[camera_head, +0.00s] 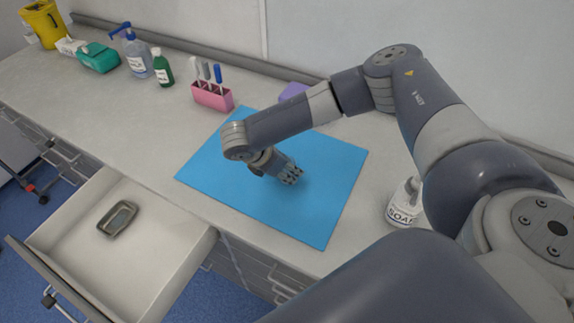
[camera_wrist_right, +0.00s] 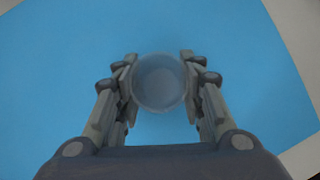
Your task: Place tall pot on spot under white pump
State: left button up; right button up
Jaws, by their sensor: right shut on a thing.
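My right gripper (camera_head: 288,175) is low over the blue mat (camera_head: 325,195) in the head view. In the wrist view the right gripper (camera_wrist_right: 159,85) is shut on a round, see-through pot (camera_wrist_right: 159,82), seen from above between its fingers. Its height cannot be judged from there, and the gripper hides it in the head view. Whether it touches the mat is unclear. A white pump bottle marked SOAP (camera_head: 404,205) stands on the counter right of the mat, partly behind my arm. My left gripper is not in view.
An open drawer (camera_head: 80,235) at lower left holds a small grey tray (camera_head: 118,218). A pink holder with pens (camera_head: 212,97), a green bottle (camera_head: 162,70), a blue-pump bottle (camera_head: 138,55) and a yellow bin (camera_head: 45,22) stand along the back. Counter left of the mat is clear.

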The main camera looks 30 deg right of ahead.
jog(key=shift+f, duration=0.1)
jog(key=o, duration=1.1)
jog(key=shift+f, duration=0.1)
jog(key=shift+c, duration=0.2)
